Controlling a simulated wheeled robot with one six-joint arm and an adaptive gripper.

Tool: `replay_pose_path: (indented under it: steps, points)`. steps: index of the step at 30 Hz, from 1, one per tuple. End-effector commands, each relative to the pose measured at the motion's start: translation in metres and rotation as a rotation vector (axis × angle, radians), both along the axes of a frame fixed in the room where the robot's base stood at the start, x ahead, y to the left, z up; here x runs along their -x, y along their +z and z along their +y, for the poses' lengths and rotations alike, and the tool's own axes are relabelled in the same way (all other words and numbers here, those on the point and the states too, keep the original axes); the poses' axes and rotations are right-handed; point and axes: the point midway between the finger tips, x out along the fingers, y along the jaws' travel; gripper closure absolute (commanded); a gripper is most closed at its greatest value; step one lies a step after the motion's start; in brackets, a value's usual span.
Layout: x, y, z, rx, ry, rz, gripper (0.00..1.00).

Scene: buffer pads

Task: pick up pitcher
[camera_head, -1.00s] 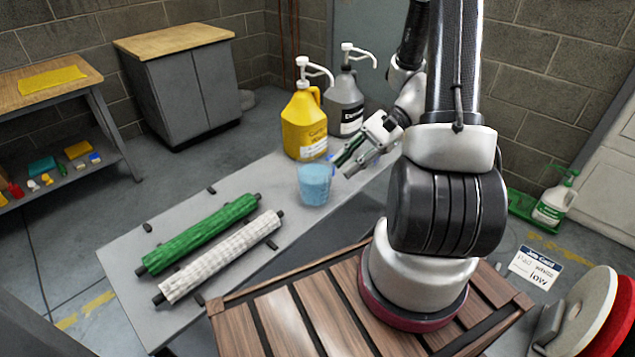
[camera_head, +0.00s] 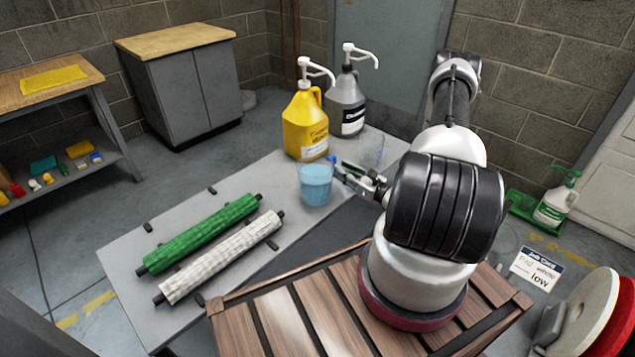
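A translucent blue pitcher (camera_head: 315,186) stands upright on the grey table, in front of the yellow jug. A second vessel, clear and apparently empty (camera_head: 372,148), stands behind my gripper to the right. My gripper (camera_head: 338,171) is low over the table, just right of the blue pitcher, its fingers pointing left toward it. The fingers look apart, with nothing seen held between them. Whether a fingertip touches the pitcher's right side cannot be told. My wrist and arm hide part of the table to the right.
A yellow pump jug (camera_head: 305,125) and a grey pump jug (camera_head: 346,108) stand behind the pitcher. A green roller (camera_head: 200,234) and a white roller (camera_head: 220,256) lie at the table's left.

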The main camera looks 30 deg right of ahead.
Motion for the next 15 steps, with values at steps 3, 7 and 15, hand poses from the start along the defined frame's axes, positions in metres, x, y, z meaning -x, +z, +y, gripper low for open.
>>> replay_pose_path:
  steps: [3, 7, 15]
  points:
    - [-0.017, -0.002, 0.006, 0.002, 0.005, -0.001, 0.78]
    - [-0.037, -0.004, 0.011, 0.002, 0.004, -0.001, 0.78]
    - [-0.048, -0.004, 0.015, -0.001, 0.001, 0.001, 0.78]
